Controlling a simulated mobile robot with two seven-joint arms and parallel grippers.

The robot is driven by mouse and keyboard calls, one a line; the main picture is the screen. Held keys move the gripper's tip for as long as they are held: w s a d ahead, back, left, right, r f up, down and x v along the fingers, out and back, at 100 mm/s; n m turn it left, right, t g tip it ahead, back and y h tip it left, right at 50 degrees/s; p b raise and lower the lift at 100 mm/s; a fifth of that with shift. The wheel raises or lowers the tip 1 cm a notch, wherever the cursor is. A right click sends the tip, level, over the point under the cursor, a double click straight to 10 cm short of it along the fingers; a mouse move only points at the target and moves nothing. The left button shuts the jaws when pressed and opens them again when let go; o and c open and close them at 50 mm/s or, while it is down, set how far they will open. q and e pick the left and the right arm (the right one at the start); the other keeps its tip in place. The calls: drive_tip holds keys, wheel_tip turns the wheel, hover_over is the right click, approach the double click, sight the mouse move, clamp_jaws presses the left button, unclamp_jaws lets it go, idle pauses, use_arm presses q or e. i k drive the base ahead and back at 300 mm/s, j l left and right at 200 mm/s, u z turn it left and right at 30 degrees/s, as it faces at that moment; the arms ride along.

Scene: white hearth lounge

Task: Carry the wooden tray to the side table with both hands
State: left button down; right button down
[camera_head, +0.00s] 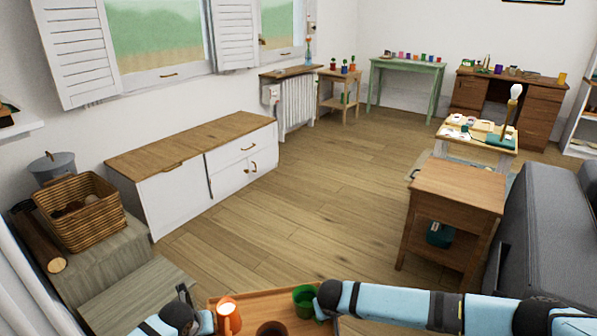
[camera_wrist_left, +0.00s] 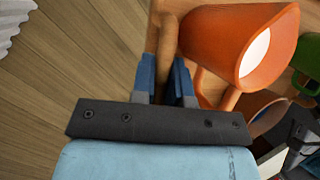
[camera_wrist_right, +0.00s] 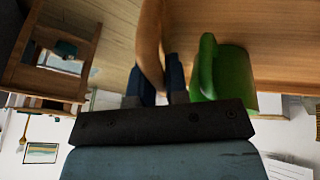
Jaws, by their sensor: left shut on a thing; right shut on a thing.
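The wooden tray (camera_head: 262,303) is at the bottom of the head view, its near part cut off. It carries an orange mug (camera_head: 229,316), a green mug (camera_head: 304,301) and a dark brown round thing (camera_head: 271,329). My left gripper (camera_wrist_left: 163,82) is shut on the tray's rim (camera_wrist_left: 166,45), close beside the orange mug (camera_wrist_left: 232,45). My right gripper (camera_wrist_right: 160,85) is shut on the opposite rim (camera_wrist_right: 150,45), beside the green mug (camera_wrist_right: 228,72). A wooden side table (camera_head: 458,186) with a lower shelf stands ahead to the right; its top is bare.
A grey sofa (camera_head: 550,230) stands right of the side table. A cluttered small table (camera_head: 475,135) is behind it. A white cabinet (camera_head: 200,165) and a wicker basket (camera_head: 82,210) are at left. Open wooden floor (camera_head: 310,205) lies between cabinet and side table.

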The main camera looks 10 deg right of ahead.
sight(461, 180)
drive_tip(key=i+z, duration=0.15)
drive_tip(key=i, duration=0.95)
drive_tip(key=i+z, duration=0.1)
drive_tip(key=i, duration=1)
drive_tip(key=z, duration=1.6)
